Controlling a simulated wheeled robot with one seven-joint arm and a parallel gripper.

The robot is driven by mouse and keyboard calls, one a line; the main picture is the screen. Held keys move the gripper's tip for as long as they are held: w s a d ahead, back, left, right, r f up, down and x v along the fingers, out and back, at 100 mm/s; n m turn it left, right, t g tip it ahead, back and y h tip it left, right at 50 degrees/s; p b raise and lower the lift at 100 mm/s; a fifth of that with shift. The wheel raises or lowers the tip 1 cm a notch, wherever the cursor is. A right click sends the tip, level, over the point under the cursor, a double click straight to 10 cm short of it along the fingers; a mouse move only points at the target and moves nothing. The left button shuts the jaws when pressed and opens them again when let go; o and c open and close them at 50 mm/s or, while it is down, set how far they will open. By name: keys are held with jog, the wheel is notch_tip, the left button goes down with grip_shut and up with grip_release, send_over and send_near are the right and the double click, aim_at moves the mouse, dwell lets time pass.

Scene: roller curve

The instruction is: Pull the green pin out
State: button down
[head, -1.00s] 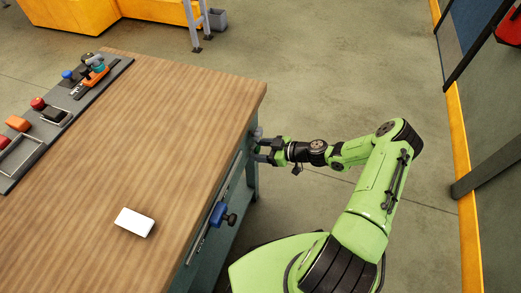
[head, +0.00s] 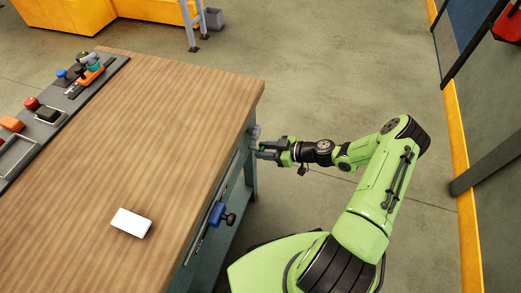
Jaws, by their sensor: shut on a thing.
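My gripper (head: 264,150) is at the right side of the workbench (head: 185,120), just below the level of its top. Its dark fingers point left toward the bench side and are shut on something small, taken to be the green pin. The pin itself is too small or hidden between the fingers to make out. A grey round knob (head: 255,132) sticks out of the bench side just above and left of the fingers.
A blue clamp with a dark knob (head: 222,215) sits on the bench side nearer to me. A white block (head: 131,222) lies on the bench top. A grey rail with coloured parts (head: 48,112) runs along the left.

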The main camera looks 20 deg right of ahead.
jog(key=c, duration=0.8)
grip_release()
jog(key=shift+s+d, duration=0.1)
jog(key=shift+d, duration=0.1)
jog(key=shift+o, duration=0.2)
jog(key=p+v, duration=0.2)
jog(key=v, duration=1.3)
jog(key=shift+s+d+r, duration=0.2)
jog(key=shift+d, duration=0.1)
